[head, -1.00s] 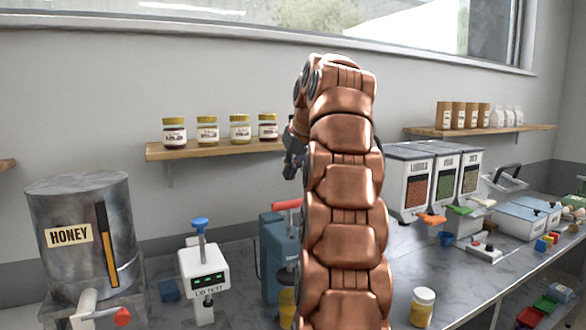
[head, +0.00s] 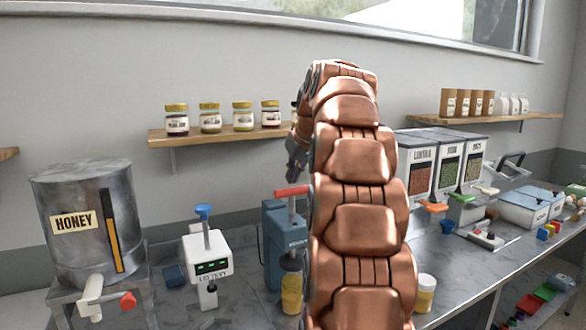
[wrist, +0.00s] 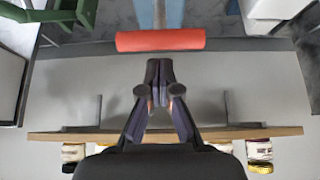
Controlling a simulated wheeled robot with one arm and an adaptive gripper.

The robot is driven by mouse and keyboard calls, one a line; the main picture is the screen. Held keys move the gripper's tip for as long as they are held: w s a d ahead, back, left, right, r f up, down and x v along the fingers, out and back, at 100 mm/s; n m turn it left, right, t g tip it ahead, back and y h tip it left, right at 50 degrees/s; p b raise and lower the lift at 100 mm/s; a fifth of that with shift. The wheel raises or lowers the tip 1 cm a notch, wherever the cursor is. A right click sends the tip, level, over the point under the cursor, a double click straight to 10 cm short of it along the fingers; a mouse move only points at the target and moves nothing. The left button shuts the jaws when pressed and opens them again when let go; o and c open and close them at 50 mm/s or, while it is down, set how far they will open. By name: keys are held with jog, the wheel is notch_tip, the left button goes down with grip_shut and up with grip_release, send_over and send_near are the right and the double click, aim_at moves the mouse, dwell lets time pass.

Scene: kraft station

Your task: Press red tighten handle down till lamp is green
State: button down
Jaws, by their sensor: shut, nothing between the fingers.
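The red handle (head: 291,191) sits level at the top of a blue machine (head: 284,235). My gripper (head: 293,176) is shut and empty, its fingers pointing down just above the handle in the head view. In the wrist view the red handle (wrist: 160,40) lies crosswise beyond my shut fingertips (wrist: 160,64), apparently apart from them. A jar with yellow contents (head: 291,290) stands under the machine's head. My arm covers the machine's right side. I cannot make out a lamp on it.
A white lid tester (head: 207,258) with green lights and a honey tank (head: 85,225) stand to the left. A wall shelf (head: 215,134) with several jars is behind. A loose jar (head: 425,293) and several dispensers (head: 440,165) are right.

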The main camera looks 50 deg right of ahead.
jog(key=shift+s+f, duration=0.1)
jog(key=shift+f, duration=0.2)
jog(key=shift+f, duration=0.1)
jog(key=shift+f, duration=0.1)
